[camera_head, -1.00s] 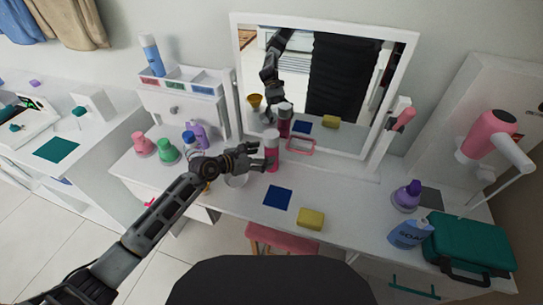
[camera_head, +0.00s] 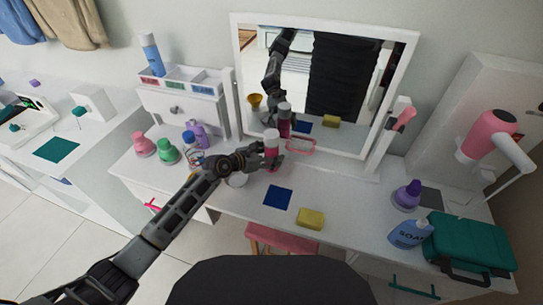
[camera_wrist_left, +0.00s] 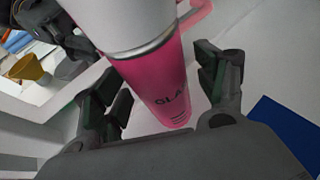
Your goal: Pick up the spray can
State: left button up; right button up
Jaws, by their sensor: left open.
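The spray can is pink with a white top; in the head view the can (camera_head: 271,147) stands upright on the white dressing table, in front of the mirror. My left gripper (camera_head: 262,158) is at the can, with its fingers on either side of it. In the left wrist view the pink can (camera_wrist_left: 165,88) sits between the two open fingers of my left gripper (camera_wrist_left: 165,95). Gaps show beside the can, most clearly on its right. The can's far side is hidden. My right gripper is not in view.
A blue square (camera_head: 278,197) and a yellow sponge (camera_head: 311,219) lie right. A teal case (camera_head: 468,243) stands far right.

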pick_arm(q)
jog(key=shift+w+d+f, duration=0.1)
jog(key=shift+w+d, duration=0.05)
jog(key=shift+d, duration=0.05)
dwell(0.4)
jog(key=c, duration=1.3)
jog(key=shift+r, duration=0.2)
notch_tip(320, 180, up, 18)
jog(key=shift+f+p, duration=0.15)
jog(key=shift+p, duration=0.3)
